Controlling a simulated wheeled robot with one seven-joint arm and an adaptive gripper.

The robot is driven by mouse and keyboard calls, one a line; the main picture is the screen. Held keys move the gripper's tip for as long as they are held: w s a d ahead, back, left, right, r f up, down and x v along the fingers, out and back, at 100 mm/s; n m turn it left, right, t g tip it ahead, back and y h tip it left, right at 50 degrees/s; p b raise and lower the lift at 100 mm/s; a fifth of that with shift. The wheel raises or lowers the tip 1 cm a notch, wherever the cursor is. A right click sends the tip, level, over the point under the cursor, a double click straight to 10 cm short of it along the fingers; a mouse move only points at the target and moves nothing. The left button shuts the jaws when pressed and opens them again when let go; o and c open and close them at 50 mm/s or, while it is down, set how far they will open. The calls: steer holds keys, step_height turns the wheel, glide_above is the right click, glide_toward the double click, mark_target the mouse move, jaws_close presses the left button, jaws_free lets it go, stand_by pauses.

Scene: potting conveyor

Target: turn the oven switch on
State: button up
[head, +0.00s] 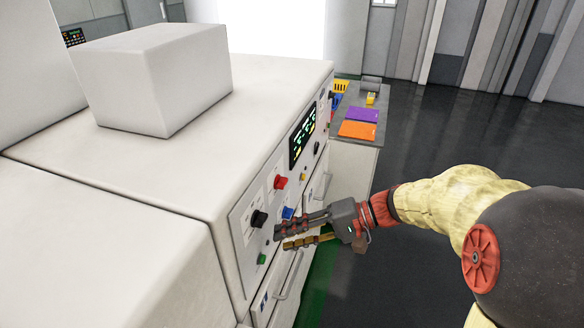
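The white oven cabinet (220,180) fills the left and centre, with a grey control panel on its right-hand face. The panel carries a black knob (259,218), a red knob (280,182), a blue knob (288,213), a green knob (262,259) and a small yellow one (303,177). I cannot tell which is the oven switch. My gripper (280,240) reaches in from the right, its fingers pointing at the panel's lower part, just below the blue knob. Its two fingers are apart with nothing visible between them. Whether they touch the panel is unclear.
A lit display (302,137) sits farther along the panel. Handles (290,276) project below it. A white box (160,80) rests on top. Behind, a grey bench (365,100) holds purple and orange sheets. The dark floor at right is open.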

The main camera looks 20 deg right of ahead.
mark_target(286, 184)
steer(key=w+d+r+m+t+y+p, duration=0.2)
steer(key=w+d+r+m+t+p, duration=0.15)
steer(key=w+d+t, duration=0.5)
steer(key=shift+n+g, duration=0.25)
steer(key=shift+g, duration=0.7)
steer(key=w+a, duration=0.2)
steer(key=w, duration=0.1)
steer(key=w+a, duration=0.2)
steer(key=shift+r+b, duration=0.35)
steer(key=shift+b, duration=0.05)
steer(key=shift+s, duration=0.1)
steer(key=shift+c, duration=0.6)
jaws_close()
